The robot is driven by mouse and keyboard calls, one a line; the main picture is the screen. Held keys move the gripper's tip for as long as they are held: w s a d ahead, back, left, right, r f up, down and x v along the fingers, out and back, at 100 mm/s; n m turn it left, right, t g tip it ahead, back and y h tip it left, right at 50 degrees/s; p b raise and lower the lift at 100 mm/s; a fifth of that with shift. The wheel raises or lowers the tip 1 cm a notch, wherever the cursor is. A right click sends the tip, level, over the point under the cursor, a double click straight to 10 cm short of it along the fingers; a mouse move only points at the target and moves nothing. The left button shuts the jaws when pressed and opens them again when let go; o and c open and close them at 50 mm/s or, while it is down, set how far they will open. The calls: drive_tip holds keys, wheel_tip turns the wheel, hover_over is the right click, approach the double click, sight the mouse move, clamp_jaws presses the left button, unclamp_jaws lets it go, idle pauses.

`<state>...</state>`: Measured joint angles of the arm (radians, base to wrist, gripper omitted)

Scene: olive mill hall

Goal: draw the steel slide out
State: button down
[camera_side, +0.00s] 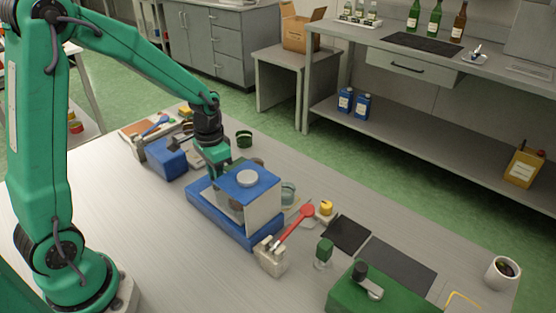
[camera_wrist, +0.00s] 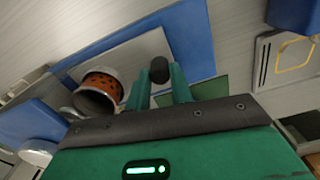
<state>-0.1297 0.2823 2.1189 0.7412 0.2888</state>
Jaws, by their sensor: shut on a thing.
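The blue device (camera_side: 248,182) stands on a blue base (camera_side: 205,207) in the middle of the bench, with a pale side panel (camera_side: 264,209) and a round light disc on top. My gripper (camera_side: 214,172) is at its far left side, and the device hides part of the fingers. In the wrist view my green fingers (camera_wrist: 161,82) are shut around a small black knob (camera_wrist: 160,69). Behind the knob is a flat grey metal surface (camera_wrist: 118,57), apparently the steel slide, framed by blue. How far the slide is out cannot be told.
A dotted orange-brown cup-like part (camera_wrist: 102,84) lies beside my fingers. A blue box (camera_side: 167,160) stands left of the device. A red-handled tool (camera_side: 295,222) in a holder, a green-capped jar (camera_side: 324,252) and a green machine (camera_side: 375,294) are to the right. The front left bench is clear.

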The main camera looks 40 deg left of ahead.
drive_tip(key=a, duration=0.8)
drive_tip(key=shift+a, duration=0.25)
drive_tip(key=shift+w+r, duration=0.1)
drive_tip(key=c, duration=1.5)
unclamp_jaws()
drive_tip(key=shift+d+r, duration=0.1)
drive_tip(key=shift+r, duration=3.8)
